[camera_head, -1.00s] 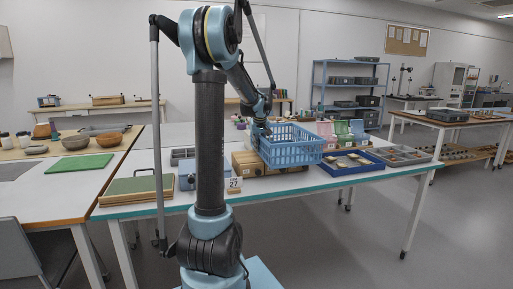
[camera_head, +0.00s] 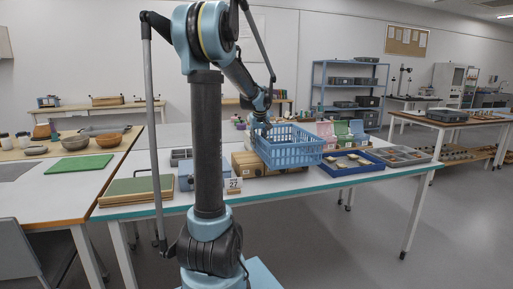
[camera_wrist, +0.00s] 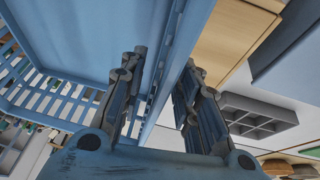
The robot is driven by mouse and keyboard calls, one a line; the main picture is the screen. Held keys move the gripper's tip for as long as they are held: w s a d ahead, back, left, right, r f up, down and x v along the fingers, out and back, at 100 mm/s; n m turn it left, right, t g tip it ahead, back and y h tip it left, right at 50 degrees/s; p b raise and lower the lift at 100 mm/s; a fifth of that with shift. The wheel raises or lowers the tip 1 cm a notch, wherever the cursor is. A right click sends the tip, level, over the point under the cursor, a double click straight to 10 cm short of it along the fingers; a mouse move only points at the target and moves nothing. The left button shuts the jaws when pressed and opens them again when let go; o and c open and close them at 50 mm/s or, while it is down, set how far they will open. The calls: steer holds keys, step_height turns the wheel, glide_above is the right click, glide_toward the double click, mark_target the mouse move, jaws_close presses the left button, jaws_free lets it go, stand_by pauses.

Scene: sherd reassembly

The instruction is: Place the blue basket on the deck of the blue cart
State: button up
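The blue basket (camera_head: 291,153) has slatted, open-work sides and shows at the worktable, in front of or above wooden boxes. I cannot tell whether it touches them. My gripper (camera_head: 262,128) is at its far left rim, partly hidden by the basket. In the wrist view the fingers of my gripper (camera_wrist: 163,85) stand on either side of the basket wall (camera_wrist: 172,62), close against it, and look shut on it. The basket's inside (camera_wrist: 85,30) fills the upper left there.
The worktable (camera_head: 300,183) also holds wooden boxes (camera_head: 243,166), a dark blue tray (camera_head: 350,173) and a grey compartment tray (camera_head: 400,156). A green board (camera_head: 135,187) lies at its left. Open floor (camera_head: 345,250) lies to the right and front.

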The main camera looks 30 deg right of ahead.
steer(key=v, duration=0.8)
steer(key=shift+s+a+r, duration=0.1)
steer(key=shift+a+r, duration=0.15)
steer(key=shift+r, duration=0.1)
steer(key=s+a+f, duration=0.1)
steer(key=s+a, duration=0.1)
steer(key=a, duration=0.6)
steer(key=s+a+f, duration=0.1)
steer(key=a+f, duration=0.1)
steer(key=a, duration=0.6)
steer(key=s+a+f+n+y, duration=0.1)
steer(key=s+a+f, duration=0.4)
steer(key=s+a, duration=0.2)
steer(key=s+a+f+n+g, duration=0.1)
steer(key=s+a+f, duration=0.4)
steer(key=a, duration=0.7)
steer(key=s, duration=0.2)
steer(key=shift+s+f+y, duration=0.25)
steer(key=shift+s+y, duration=0.15)
steer(key=shift+o, duration=0.4)
steer(key=s+a+f+g, duration=0.1)
steer(key=s+a+f, duration=0.4)
steer(key=s+f, duration=0.4)
steer(key=shift+s+n, duration=0.15)
steer(key=shift+n, duration=0.25)
steer(key=shift+a, duration=0.1)
steer(key=shift+a, duration=0.1)
